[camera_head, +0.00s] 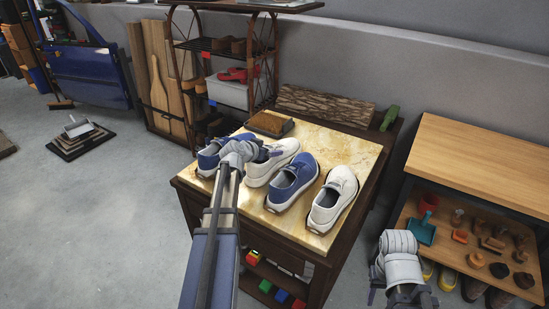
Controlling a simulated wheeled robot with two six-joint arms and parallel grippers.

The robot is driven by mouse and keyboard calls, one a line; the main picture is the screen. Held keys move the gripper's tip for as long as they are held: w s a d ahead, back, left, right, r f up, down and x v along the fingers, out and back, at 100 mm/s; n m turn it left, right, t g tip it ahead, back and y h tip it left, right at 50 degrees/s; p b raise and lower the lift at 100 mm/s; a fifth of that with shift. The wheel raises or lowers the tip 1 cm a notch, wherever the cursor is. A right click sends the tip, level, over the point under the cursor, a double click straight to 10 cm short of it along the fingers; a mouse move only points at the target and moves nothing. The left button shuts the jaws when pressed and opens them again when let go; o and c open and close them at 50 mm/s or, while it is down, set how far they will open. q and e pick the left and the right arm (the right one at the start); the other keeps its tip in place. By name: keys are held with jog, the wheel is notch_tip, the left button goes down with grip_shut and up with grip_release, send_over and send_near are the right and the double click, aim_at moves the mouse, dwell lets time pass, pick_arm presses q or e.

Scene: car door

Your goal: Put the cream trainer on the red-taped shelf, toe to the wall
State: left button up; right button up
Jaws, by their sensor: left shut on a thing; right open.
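Two cream trainers are on the marbled table top (300,135): the left cream trainer (283,152) beside my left gripper, and the right cream trainer (334,199) at the table's right. A blue trainer (293,183) stands between them, and another blue trainer (208,157) is at the far left, partly hidden. My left gripper (256,150) is shut at the near left side of the left cream trainer; the exact contact is hidden. A red tape mark (205,54) is on an upper shelf of the dark rack behind. My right gripper (399,246) is open and empty, right of the table.
The rack (170,62) holds brown items, a grey box (228,92) and a red object; a blue mark (212,103) is lower. A brown block (269,123) and a log (325,104) lie behind the shoes. A wooden bench (480,155) stands right.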

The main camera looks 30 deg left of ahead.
pick_arm(q)
grip_shut()
jog(key=shift+r, duration=0.1)
notch_tip(320, 180, up, 19)
jog(key=p, duration=1.9)
